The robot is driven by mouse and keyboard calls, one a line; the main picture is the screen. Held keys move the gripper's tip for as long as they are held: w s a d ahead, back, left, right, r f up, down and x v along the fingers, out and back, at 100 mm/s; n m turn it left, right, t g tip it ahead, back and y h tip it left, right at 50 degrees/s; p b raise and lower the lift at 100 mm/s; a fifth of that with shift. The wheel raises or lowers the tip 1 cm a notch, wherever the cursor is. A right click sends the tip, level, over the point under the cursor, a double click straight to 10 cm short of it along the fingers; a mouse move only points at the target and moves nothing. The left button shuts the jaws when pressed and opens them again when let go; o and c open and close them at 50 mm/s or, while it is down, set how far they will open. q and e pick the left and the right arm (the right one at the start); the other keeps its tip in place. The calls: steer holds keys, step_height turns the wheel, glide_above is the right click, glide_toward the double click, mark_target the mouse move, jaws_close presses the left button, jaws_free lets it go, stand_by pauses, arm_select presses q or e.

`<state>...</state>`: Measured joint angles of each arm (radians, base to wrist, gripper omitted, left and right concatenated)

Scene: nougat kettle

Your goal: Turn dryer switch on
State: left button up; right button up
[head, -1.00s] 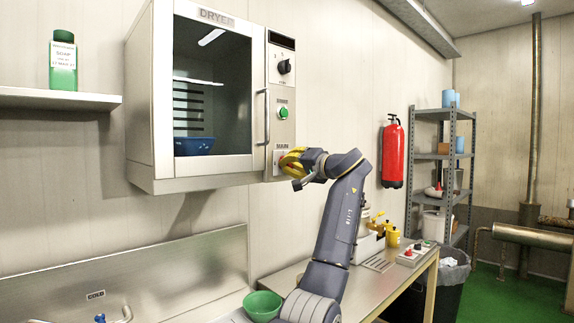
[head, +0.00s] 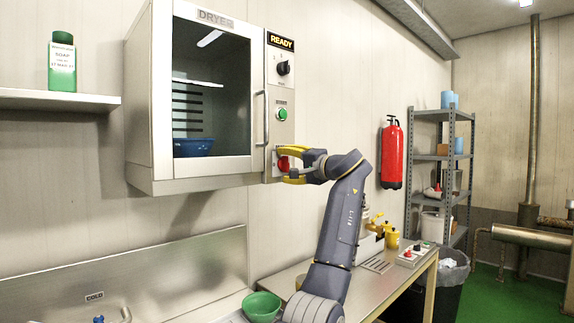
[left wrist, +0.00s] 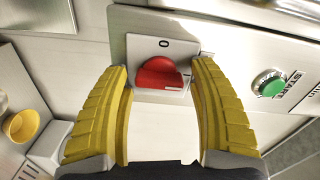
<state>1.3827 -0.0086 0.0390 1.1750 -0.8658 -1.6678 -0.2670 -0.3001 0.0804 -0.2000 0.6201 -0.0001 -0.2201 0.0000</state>
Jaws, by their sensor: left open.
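The dryer (head: 190,95) hangs on the wall with its glass door shut. Its red switch (head: 283,164) sits low on the right-hand panel, and the display (head: 281,41) above reads READY. In the left wrist view the red switch (left wrist: 159,74) is on a white plate marked 0, between the yellow fingers and near their tips. My left gripper (head: 282,165) is open, with its fingers on either side of the switch. I cannot tell whether they touch it. My right gripper does not show.
A green START button (head: 282,114) and a black knob (head: 284,68) are above the switch. The door handle (head: 266,118) is just left of the panel. A blue bowl (head: 193,147) is inside the dryer. A green bowl (head: 262,306) stands below on the counter.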

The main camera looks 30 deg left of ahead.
arm_select(q)
steer(key=shift+o, duration=0.6)
steer(key=v, duration=1.2)
steer(key=shift+f, duration=0.1)
